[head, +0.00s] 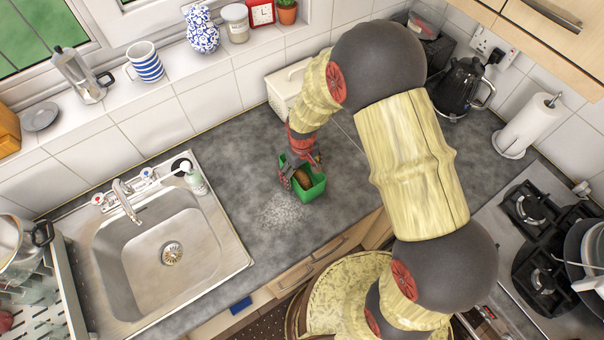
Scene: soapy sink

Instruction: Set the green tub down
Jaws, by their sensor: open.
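The green tub (315,190) is a small open box on the grey countertop, right of the sink. A brown item (302,179) shows inside it. My gripper (300,182) is at the tub's left and back side, with its dark fingers at the rim. The gripper is open. My wrist hides part of the tub's back, and I cannot tell whether a finger still touches the wall. The tub looks upright and appears to rest on the counter.
A pale speckled patch (283,212) lies on the counter left of the tub. The metal sink (165,245) with a soap bottle (195,178) is further left. A cream bin (284,92) stands behind. The hob (540,255) is at right. Counter around the tub is mostly clear.

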